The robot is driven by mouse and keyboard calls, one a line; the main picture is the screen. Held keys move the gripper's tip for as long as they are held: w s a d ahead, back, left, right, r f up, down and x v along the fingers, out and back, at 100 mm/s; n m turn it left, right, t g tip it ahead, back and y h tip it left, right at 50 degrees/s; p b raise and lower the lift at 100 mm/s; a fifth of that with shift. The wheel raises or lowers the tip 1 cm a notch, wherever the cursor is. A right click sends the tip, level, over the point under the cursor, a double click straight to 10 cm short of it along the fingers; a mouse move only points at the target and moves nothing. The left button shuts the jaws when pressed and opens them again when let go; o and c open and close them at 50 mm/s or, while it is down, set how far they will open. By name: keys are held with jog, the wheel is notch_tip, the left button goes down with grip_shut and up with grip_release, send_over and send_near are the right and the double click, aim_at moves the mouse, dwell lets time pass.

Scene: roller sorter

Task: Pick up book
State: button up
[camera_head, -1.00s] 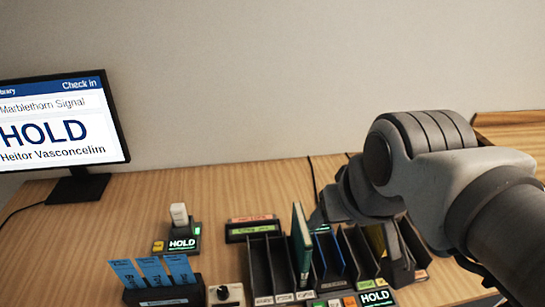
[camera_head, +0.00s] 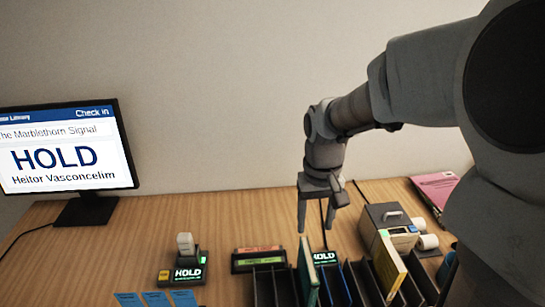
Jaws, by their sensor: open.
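A green book (camera_head: 307,272) stands upright in a slot of the black divider rack (camera_head: 268,288), near the bottom of the view. A yellow book (camera_head: 389,268) stands in a slot farther right. I cannot tell which book the task means. My gripper (camera_head: 315,222) points down above and behind the green book, its two fingers spread with nothing between them. It looks apart from both books. The lower part of the rack is cut off by the frame edge.
A monitor (camera_head: 68,150) at left reads HOLD. A small HOLD unit (camera_head: 186,272) and blue cards (camera_head: 155,299) are at lower left. A grey printer-like box (camera_head: 385,224) and a pink booklet (camera_head: 437,188) are at right.

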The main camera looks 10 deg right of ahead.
aim_at(308, 268)
notch_tip(308, 268, down, 18)
jog(key=b, duration=0.2)
jog(key=shift+a+r+b, duration=0.1)
jog(key=shift+r+b, duration=0.1)
jog(key=shift+b, duration=0.15)
grip_shut()
dwell(1.4)
